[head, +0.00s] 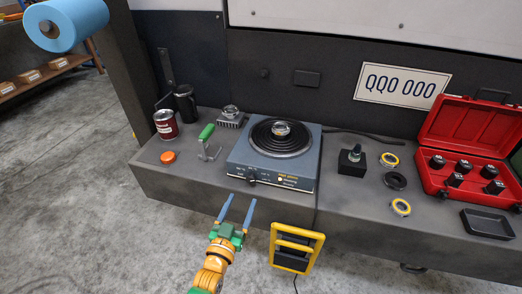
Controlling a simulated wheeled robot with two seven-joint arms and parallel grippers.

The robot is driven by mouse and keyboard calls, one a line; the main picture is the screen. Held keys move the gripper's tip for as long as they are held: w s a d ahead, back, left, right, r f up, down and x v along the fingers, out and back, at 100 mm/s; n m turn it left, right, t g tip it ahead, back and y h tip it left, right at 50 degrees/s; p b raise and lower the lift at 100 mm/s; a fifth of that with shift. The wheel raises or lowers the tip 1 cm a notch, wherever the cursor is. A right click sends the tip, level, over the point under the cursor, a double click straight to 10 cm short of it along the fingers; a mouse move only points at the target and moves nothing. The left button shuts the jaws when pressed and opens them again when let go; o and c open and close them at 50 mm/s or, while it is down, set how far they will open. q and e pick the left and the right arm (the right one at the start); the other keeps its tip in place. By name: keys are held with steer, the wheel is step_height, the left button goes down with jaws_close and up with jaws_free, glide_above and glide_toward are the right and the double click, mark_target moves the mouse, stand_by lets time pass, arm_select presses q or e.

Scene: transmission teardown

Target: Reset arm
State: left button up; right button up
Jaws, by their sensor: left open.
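My left gripper (236,212) is in the lower middle of the head view. Its two blue fingers are spread apart with nothing between them. It hangs in front of the workbench's front edge, below the hot plate (262,172). My left arm comes up from the bottom of the view, orange and green. My right gripper does not show.
The dark bench (195,187) holds a green-handled clamp (207,135), red can (166,125), orange cap (168,157), black block (352,163), yellow rings (389,160) and open red case (470,150). A yellow-framed lamp (297,248) is at the bench front.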

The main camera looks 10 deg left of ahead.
arm_select(q)
steer(key=s+f+m+g+p, duration=0.1)
steer(key=s+f+g+p, duration=0.85)
steer(key=s+f, duration=0.7)
steer(key=s+a+f+m+g+p, duration=0.1)
steer(key=s+g, duration=0.6)
steer(key=s, duration=1.4)
steer(key=shift+a+f+y+p, duration=0.3)
steer(key=shift+a+f+p, duration=0.2)
steer(key=shift+a+f, duration=0.45)
